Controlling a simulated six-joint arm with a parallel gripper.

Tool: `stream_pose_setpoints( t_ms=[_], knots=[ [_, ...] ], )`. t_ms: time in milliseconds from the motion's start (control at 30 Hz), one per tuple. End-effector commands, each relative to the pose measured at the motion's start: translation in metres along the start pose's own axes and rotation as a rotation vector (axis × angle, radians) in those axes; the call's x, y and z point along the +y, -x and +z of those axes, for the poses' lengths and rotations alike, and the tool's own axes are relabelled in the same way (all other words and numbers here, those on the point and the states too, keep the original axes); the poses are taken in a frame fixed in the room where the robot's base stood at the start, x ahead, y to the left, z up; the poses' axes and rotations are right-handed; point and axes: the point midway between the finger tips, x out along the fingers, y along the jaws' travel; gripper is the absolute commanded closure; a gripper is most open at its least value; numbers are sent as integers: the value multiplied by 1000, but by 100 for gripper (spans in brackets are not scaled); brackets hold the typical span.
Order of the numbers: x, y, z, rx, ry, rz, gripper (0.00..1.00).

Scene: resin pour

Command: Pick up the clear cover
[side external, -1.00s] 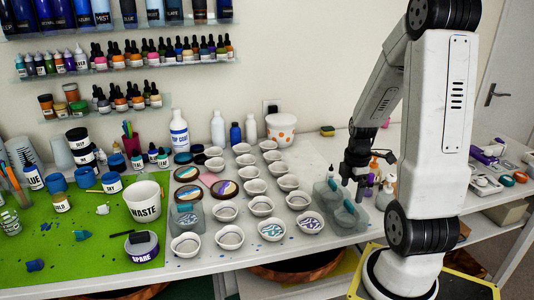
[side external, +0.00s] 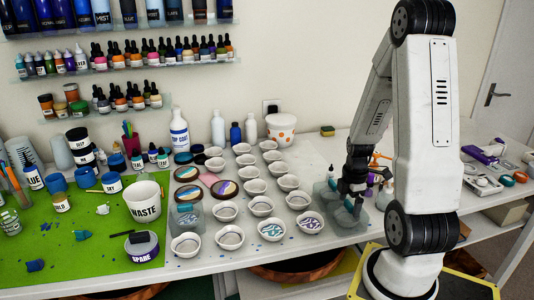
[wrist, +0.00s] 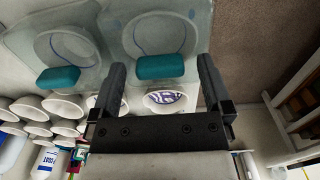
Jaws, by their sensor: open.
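Two clear covers, square and see-through with teal handles, sit side by side at the right end of the work table. One is the near cover (side external: 343,227), the other the far cover (side external: 321,189). In the wrist view, one cover's teal handle (wrist: 162,67) lies between the fingers of my gripper (wrist: 161,72), with a gap on both sides. The other cover (wrist: 45,30) and its handle lie outside, to the left. My gripper (side external: 352,203) is open and low over the covers; in the side view it partly hides them. The fingers do not visibly touch the handle.
Rows of white cups (side external: 260,206) stand left of the covers. Another clear cover (side external: 187,219) with a teal handle stands further left, by the green mat (side external: 90,258) with the waste cup (side external: 144,200). Bottles stand close behind my gripper. The table's front edge is near.

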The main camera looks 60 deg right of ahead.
Motion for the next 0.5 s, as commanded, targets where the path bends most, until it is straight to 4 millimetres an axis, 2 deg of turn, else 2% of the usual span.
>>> stream_pose_setpoints(
  t_ms=[200, 233, 500],
  knots=[
    [0, 0, 0, 0, 0, 0, 0],
    [0, 0, 0, 0, 0, 0, 3],
    [0, 0, 0, 0, 0, 0, 89]
  ],
)
